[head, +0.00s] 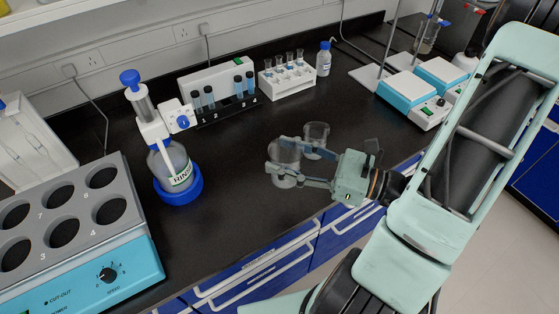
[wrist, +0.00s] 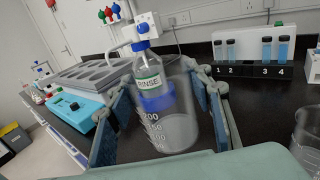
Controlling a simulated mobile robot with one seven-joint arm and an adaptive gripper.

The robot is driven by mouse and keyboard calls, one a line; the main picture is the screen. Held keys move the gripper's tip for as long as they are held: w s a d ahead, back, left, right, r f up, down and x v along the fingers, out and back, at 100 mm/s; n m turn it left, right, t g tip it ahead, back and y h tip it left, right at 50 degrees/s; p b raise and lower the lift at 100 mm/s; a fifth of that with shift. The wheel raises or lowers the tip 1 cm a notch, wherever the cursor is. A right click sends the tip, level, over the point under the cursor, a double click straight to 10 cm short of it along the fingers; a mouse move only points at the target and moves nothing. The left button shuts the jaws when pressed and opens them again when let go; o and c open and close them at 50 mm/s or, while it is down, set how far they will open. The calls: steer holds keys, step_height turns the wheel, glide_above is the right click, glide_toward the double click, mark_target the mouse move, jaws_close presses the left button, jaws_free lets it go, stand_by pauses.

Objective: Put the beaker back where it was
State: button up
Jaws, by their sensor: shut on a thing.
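A clear glass beaker (head: 285,174) is between the two fingers of my gripper (head: 279,156), over the black bench. My gripper is shut on its sides. In the wrist view the beaker (wrist: 172,128) stands roughly upright, slightly tilted in the picture, with white volume marks, and looks empty. I cannot tell whether its base touches the bench. A second clear beaker (head: 317,132) stands just behind the upper finger, and its edge shows at the right of the wrist view (wrist: 307,142).
A blue-based RINSE bottle (head: 178,178) with a dispenser stands left of my gripper. A blue heating block (head: 125,262) with large holes is at front left. Tube racks (head: 225,112) stand behind, and stirrer hotplates (head: 405,100) at back right. The bench between is clear.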

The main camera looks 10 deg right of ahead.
steer(key=w+f+b, duration=0.1)
steer(key=b, duration=0.2)
steer(key=shift+w+d+f, duration=0.1)
steer(key=shift+d, duration=0.1)
steer(key=shift+w+b, duration=0.3)
steer(key=shift+b, duration=0.9)
steer(key=shift+w, duration=0.1)
steer(key=shift+w+b, duration=0.2)
steer(key=shift+b, duration=0.1)
steer(key=w, duration=0.1)
steer(key=w+f, duration=0.1)
steer(key=w, duration=0.1)
steer(key=shift+w+d+f, duration=0.2)
steer(key=shift+w+f, duration=0.05)
steer(key=shift+w, duration=0.05)
steer(key=shift+w+d+f+b, duration=0.1)
steer(key=shift+w+f+b, duration=0.15)
steer(key=shift+w+f, duration=1)
steer(key=shift+w+d+f+b, duration=0.2)
steer(key=shift+w+f, duration=0.35)
steer(key=shift+f, duration=1.25)
steer(key=shift+w+d+f+b, duration=0.1)
steer(key=shift+w+f+b, duration=0.2)
steer(key=shift+w+f, duration=0.95)
steer(key=shift+s+f, duration=0.35)
steer(key=shift+f, duration=0.05)
